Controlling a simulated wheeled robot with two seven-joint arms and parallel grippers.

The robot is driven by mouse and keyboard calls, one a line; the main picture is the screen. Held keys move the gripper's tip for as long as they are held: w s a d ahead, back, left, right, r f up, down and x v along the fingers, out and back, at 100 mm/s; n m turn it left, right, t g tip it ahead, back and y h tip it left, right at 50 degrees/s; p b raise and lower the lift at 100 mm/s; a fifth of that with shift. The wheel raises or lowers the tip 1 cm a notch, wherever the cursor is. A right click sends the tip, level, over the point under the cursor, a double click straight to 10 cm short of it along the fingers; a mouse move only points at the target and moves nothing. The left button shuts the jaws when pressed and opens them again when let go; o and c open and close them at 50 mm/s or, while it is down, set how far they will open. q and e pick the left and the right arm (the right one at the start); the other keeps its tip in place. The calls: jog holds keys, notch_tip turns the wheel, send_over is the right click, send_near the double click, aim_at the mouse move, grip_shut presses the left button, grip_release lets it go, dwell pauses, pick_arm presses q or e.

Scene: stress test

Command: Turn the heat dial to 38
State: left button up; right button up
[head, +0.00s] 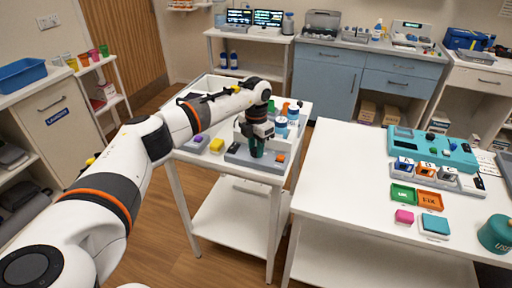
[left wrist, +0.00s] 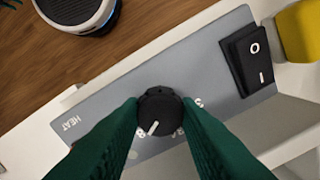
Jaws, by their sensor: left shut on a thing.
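The heat dial (left wrist: 161,108) is a round black knob with a white pointer line, seen from above in the left wrist view. Its pointer aims to the lower left in that picture. It sits on a grey panel (left wrist: 105,112) marked HEAT, which also shows in the head view (head: 236,158) on the small white table. My left gripper (left wrist: 160,115), with green fingers, is shut on the dial from both sides; in the head view (head: 257,148) it points down at the panel. The fingers hide most scale numbers, so I cannot read the setting.
A black rocker switch (left wrist: 250,58) is on the same panel, with a yellow block (left wrist: 300,30) beside it. Bottles (head: 281,126) stand behind the gripper. A white table (head: 340,190) at the right holds a teal device (head: 430,148) and coloured trays.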

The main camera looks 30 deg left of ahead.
dwell(0.4)
pick_arm(q)
jog(key=o, duration=1)
jog(key=shift+r, duration=0.15)
notch_tip(320, 180, up, 12)
jog(key=shift+f+b, duration=0.1)
jog(key=shift+b, duration=0.9)
